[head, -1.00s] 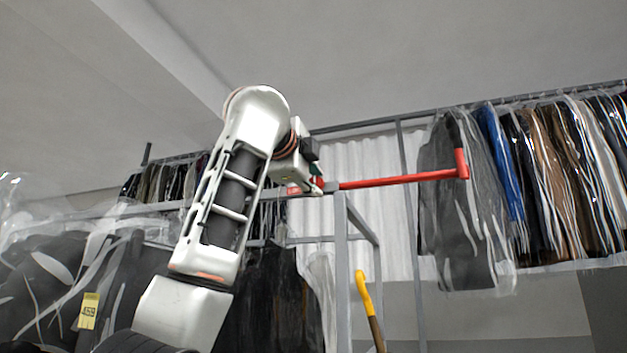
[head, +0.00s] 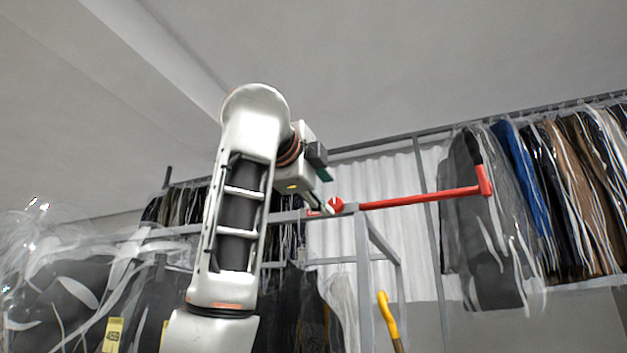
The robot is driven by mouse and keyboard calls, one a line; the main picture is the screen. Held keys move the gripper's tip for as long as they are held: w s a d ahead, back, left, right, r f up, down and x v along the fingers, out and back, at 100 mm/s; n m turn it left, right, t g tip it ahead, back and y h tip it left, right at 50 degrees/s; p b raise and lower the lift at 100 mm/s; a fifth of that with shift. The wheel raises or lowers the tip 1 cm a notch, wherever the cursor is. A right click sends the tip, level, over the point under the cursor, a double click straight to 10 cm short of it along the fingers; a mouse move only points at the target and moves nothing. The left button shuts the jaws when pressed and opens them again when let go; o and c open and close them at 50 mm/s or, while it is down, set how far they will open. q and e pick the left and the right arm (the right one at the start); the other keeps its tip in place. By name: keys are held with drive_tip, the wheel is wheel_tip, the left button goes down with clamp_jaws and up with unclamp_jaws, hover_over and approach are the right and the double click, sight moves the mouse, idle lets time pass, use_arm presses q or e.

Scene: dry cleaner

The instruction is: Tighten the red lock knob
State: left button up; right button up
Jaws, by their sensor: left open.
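The red lock knob (head: 335,204) is small and sits on the grey rail at the top of a metal frame, just left of a long red arm (head: 420,197). My left gripper (head: 323,206) comes down from the upper left, close beside the knob on its left. It is open and the knob is not held. The gripper is small and partly seen edge-on, so I cannot tell whether a fingertip touches the knob. My right gripper is not in view.
The grey metal frame (head: 362,270) stands below the knob. A yellow hooked handle (head: 386,315) rises at its right. Bagged garments (head: 490,220) hang on a rail at right, and more hang at left behind my arm. White corrugated curtain (head: 395,180) is behind.

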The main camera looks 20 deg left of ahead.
use_arm(q)
drive_tip(key=s, duration=0.6)
drive_tip(key=shift+a, duration=0.1)
idle(0.5)
